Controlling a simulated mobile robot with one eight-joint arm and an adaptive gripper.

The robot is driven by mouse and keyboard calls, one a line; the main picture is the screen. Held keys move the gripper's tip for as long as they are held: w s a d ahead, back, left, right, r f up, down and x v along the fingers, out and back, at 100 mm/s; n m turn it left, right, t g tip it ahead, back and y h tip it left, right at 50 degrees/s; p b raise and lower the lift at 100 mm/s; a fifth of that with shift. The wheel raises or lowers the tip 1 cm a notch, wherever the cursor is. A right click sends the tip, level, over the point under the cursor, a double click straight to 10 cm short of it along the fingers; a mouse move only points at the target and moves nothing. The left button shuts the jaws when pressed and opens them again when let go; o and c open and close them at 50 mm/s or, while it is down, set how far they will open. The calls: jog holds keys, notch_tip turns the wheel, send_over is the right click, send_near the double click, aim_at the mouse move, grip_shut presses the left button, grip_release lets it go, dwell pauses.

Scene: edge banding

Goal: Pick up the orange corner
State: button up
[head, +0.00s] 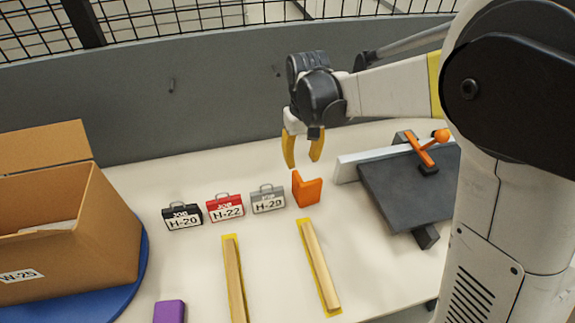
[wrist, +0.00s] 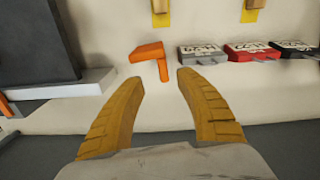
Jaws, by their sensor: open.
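The orange corner (head: 307,190) is an L-shaped block on the white table, right of the grey H-29 tag. It also shows in the wrist view (wrist: 148,54), beyond my fingertips and a little left of the middle between them. My gripper (head: 303,163) has yellow fingers and hangs above and slightly behind the corner in the head view. In the wrist view my gripper (wrist: 160,82) is open and empty, with a wide gap between the fingers. The fingers appear apart from the corner.
Black H-20 (head: 182,216), red H-22 (head: 225,207) and grey H-29 (head: 268,199) job tags stand left of the corner. Wooden strips (head: 319,267) lie in front. A dark plate with an orange-handled clamp (head: 424,150) is at right. A cardboard box (head: 100,235) and purple block (head: 170,311) are at left.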

aim_at(299, 178)
jog(key=shift+w+a+f, duration=0.1)
jog(key=shift+a+f, duration=0.3)
jog(key=shift+f, duration=0.4)
notch_tip(299, 178, down, 4)
jog(key=shift+d+r+b, duration=0.1)
jog(key=shift+d+b, duration=0.05)
jog(key=shift+b, duration=0.65)
notch_tip(299, 178, down, 6)
jog(key=shift+f+b, duration=0.1)
jog(key=shift+b, duration=0.75)
grip_shut()
